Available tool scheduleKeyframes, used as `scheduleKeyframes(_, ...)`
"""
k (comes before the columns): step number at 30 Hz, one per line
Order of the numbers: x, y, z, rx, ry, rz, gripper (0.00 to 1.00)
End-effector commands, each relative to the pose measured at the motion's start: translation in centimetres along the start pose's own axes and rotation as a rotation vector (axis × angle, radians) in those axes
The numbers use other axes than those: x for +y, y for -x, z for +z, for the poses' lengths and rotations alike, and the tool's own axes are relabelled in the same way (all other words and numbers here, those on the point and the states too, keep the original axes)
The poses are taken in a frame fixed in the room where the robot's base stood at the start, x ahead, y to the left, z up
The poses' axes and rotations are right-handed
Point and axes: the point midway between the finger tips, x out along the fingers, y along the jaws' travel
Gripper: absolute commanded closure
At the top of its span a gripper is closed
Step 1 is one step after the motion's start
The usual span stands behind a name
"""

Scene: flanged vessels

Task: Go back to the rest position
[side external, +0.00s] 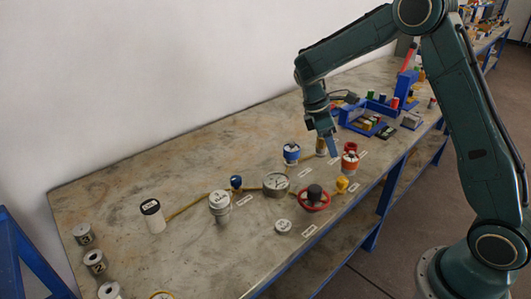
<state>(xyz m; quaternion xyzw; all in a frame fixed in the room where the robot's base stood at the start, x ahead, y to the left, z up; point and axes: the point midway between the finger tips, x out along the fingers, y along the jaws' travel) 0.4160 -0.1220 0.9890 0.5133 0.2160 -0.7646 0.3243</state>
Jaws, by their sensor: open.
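My gripper (331,143) points down over the right part of the table, among the flanged vessels, and is open. A brass-coloured vessel (320,147) stands right beside its fingers and is partly hidden by them; I cannot tell whether they touch. A red-topped vessel (350,158) stands just to the right of the gripper, and a blue-topped vessel (291,153) to its left. A grey vessel (220,206) stands further left.
The table (110,190) has free room at its back left. A white cylinder with a black rim (152,214) and several numbered grey cylinders (95,262) stand at left. A blue rack (362,122) with small coloured items is behind the gripper. A wall runs along the back.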

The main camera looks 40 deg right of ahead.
Motion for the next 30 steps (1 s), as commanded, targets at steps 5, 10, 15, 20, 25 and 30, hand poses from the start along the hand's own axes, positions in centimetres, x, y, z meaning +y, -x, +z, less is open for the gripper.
scheduleKeyframes(5, -0.5, 1.1, 0.5, 0.021, -0.026, 0.015, 0.46)
scheduleKeyframes(10, -1.6, 3.1, 1.5, 0.067, -0.086, 0.043, 0.46)
scheduleKeyframes(15, -3.5, 5.7, 2.9, 0.136, -0.169, 0.077, 0.46)
scheduleKeyframes(20, -5.6, 7.9, 4.3, 0.207, -0.251, 0.103, 0.46)
scheduleKeyframes(25, -8.0, 9.7, 5.9, 0.284, -0.338, 0.122, 0.46)
scheduleKeyframes(30, -10.5, 11.2, 7.4, 0.365, -0.421, 0.134, 0.46)
